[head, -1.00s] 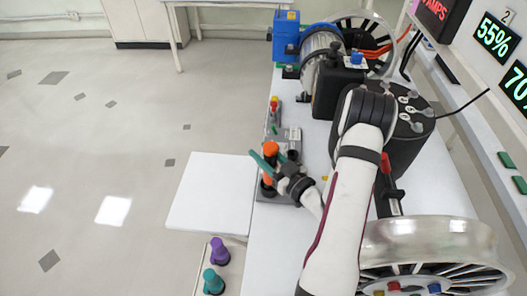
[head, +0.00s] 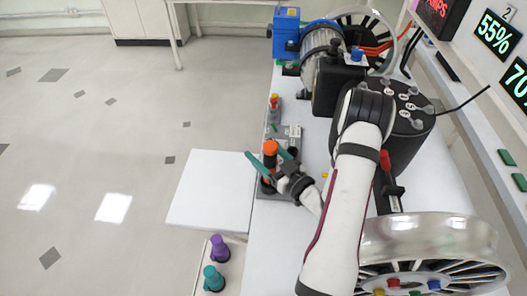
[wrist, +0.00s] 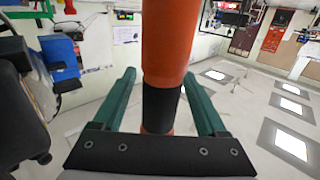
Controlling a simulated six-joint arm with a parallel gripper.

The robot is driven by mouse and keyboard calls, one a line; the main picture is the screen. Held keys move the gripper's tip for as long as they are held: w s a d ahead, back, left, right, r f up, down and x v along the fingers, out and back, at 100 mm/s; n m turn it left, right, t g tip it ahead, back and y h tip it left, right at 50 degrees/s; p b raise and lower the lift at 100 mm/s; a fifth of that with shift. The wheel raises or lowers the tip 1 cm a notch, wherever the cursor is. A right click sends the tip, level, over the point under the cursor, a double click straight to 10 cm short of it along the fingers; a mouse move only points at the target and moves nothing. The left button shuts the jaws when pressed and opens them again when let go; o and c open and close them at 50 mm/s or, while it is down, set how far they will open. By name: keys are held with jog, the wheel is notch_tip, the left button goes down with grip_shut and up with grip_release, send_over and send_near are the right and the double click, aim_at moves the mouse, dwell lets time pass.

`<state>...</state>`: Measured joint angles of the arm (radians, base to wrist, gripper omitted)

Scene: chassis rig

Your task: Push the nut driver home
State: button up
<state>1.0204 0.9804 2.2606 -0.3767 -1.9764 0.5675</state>
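The nut driver (head: 270,148), orange with a black band, stands upright at the grey fixture (head: 291,133) near the bench's left edge. In the wrist view the orange nut driver (wrist: 170,40) rises between the two teal fingers, with a gap on each side. My gripper (head: 262,149) is open around it. My gripper also shows in the wrist view (wrist: 160,78), its fingers spread and not touching the driver. The driver's lower end is hidden behind the fingers and palm, so I cannot tell how deep it sits.
A purple tool (head: 219,249) and a teal tool (head: 213,279) stand on a side shelf at the bottom. An empty white panel (head: 210,190) lies left of the bench. A black drum (head: 405,130), a motor (head: 322,70) and a metal wheel (head: 425,240) crowd the bench.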

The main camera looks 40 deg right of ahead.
dwell(0.3)
notch_tip(320, 180, up, 10)
jog(key=w, duration=0.1)
jog(key=w+a+r+h, duration=0.1)
jog(key=w+a+r, duration=1)
jog(key=a+r, duration=0.35)
jog(key=s+a+f+m+g, duration=0.3)
jog(key=s+f+m+g, duration=0.1)
jog(key=s+f+g, duration=0.7)
jog(key=s+a+f+g+y, duration=0.1)
jog(key=s+a+g, duration=0.2)
jog(key=s, duration=0.9)
jog(key=s+a+f+m+g+y, duration=0.1)
jog(key=s+a+g, duration=0.3)
jog(key=s, duration=0.8)
jog(key=shift+s+a+f+m+y, duration=0.3)
jog(key=shift+s+a+f+y, duration=0.1)
jog(key=shift+a+f, duration=0.45)
jog(key=shift+w+r, duration=0.1)
jog(key=shift+w, duration=0.05)
